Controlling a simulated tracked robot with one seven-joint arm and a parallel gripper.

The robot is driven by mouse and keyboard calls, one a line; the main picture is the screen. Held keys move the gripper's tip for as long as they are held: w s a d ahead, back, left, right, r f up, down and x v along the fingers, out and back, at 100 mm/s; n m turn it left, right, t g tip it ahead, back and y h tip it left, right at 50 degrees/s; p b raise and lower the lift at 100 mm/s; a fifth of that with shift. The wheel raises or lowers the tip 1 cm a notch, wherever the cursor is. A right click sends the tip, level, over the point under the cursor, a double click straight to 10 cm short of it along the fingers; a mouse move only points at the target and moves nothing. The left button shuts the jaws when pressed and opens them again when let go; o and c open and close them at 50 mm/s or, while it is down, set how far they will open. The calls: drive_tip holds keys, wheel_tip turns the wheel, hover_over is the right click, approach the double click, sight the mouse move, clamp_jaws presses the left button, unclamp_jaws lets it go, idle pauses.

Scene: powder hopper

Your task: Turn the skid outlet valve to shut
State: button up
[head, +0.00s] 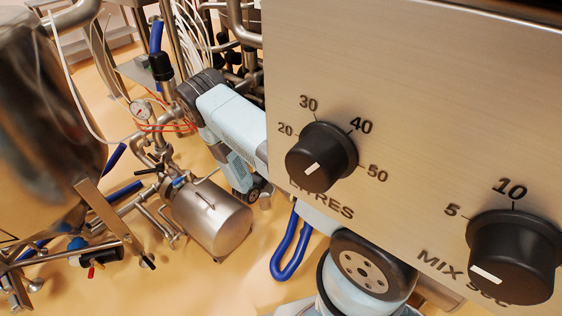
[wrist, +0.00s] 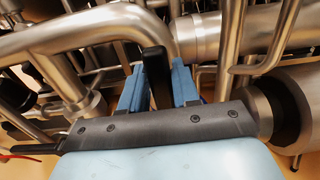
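In the wrist view, my gripper (wrist: 158,85) has its two blue fingers on either side of a black lever-like handle (wrist: 156,72). The handle stands between the fingers among the steel pipes. I cannot tell whether the fingers press on it or whether a narrow gap remains. The handle's lower end is hidden by my gripper's grey body, so I cannot confirm that it is the skid outlet valve's. In the head view my pale blue arm (head: 232,120) reaches behind the control panel toward the pipework at upper left. My fingertips cannot be made out there.
A steel control panel (head: 420,110) with two black knobs fills the right of the head view. Thick pipes (wrist: 85,38) crowd close around my gripper.

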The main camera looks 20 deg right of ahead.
drive_tip(key=shift+a, duration=0.1)
clamp_jaws()
idle(0.3)
